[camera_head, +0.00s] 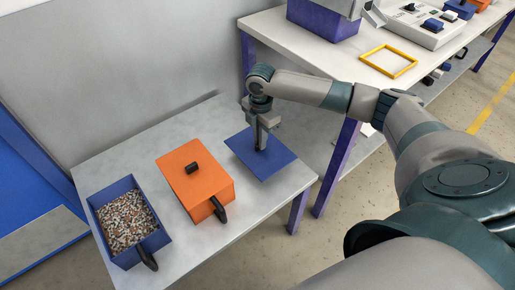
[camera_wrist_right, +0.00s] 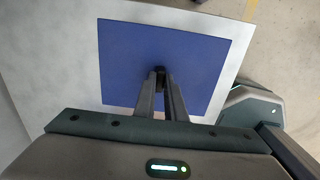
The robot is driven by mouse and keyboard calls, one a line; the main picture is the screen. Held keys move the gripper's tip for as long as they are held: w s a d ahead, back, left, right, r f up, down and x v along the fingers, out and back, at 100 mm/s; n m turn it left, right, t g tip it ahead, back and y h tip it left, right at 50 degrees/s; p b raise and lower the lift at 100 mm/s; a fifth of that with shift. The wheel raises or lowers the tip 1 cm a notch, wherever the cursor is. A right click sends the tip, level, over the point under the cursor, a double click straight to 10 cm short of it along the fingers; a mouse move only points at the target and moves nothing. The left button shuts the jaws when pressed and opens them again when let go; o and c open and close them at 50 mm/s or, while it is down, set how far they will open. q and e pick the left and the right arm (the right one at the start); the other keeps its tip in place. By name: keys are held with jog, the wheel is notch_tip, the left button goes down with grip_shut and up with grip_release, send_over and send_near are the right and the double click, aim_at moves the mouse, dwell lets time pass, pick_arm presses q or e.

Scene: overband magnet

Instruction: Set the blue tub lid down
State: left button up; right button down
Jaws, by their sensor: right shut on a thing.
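The blue tub lid (camera_head: 275,164) is a flat blue square at the right end of the low grey table, in the head view. It fills the middle of the right wrist view (camera_wrist_right: 130,55). My right gripper (camera_head: 261,147) is above the lid and shut on the small dark knob at its middle; the fingers also show in the right wrist view (camera_wrist_right: 161,85). I cannot tell whether the lid touches the table or hangs just above it. The blue tub (camera_head: 165,238) stands uncovered at the table's left end, filled with mixed small pieces. My left gripper is not in view.
An orange tub (camera_head: 209,206) with its orange lid on stands between the blue tub and the blue lid. The low table (camera_head: 128,148) is bare behind the tubs. A taller white bench (camera_head: 312,52) with purple legs stands at the back right, holding a yellow frame (camera_head: 388,61).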

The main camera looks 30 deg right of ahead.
aim_at(257, 147)
jog(key=shift+w+a+f, duration=0.25)
jog(key=shift+w+f, duration=0.05)
jog(key=shift+w, duration=0.15)
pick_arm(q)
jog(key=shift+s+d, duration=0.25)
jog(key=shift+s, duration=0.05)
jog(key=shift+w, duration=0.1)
pick_arm(e)
jog(key=shift+f, duration=0.1)
jog(key=shift+f, duration=0.25)
notch_tip(257, 147, down, 3)
jog(key=shift+b, duration=0.3)
jog(key=shift+f, duration=0.2)
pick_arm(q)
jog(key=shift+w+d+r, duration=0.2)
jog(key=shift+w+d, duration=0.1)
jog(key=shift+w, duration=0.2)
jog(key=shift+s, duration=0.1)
